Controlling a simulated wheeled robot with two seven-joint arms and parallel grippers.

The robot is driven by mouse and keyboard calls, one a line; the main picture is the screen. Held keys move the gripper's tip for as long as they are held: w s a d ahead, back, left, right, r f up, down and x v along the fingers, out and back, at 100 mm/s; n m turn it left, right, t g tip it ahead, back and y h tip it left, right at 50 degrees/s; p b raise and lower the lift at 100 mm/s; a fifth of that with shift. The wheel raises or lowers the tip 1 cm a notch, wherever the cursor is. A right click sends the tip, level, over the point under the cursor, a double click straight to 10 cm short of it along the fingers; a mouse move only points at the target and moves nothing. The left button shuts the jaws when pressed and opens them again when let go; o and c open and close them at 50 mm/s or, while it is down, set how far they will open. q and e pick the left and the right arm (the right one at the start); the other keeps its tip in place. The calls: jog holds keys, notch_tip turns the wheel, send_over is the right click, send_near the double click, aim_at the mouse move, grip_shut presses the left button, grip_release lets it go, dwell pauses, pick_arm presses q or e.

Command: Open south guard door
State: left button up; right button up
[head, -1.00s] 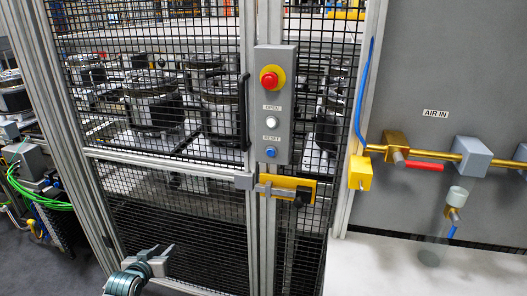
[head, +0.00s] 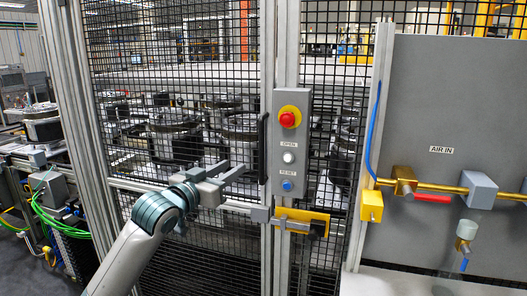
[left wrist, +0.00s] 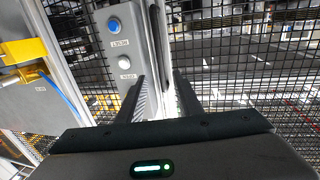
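The guard door (head: 185,190) is a black mesh panel in an aluminium frame and looks shut. Its black vertical handle (head: 262,150) is on the right side of the door. In the left wrist view the dark handle (left wrist: 157,45) stands ahead, roughly in line with the gap between my fingers. My left gripper (head: 234,172) is open and empty, left of the handle and apart from it. Its two fingers also show in the left wrist view (left wrist: 160,85). A yellow latch (head: 302,220) sits low on the post. My right gripper is out of view.
A grey button box (head: 289,145) with a red stop knob, a white OPEN button and a blue RESET button is right of the handle. A grey panel (head: 450,110) with brass air fittings stands farther right. Green cables (head: 48,222) hang at left.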

aim_at(260, 151)
pick_arm(q)
jog(key=p+x, duration=0.5)
jog(key=x, duration=1.2)
jog(key=shift+w+d+p, duration=0.1)
jog(key=shift+p, duration=0.25)
grip_shut()
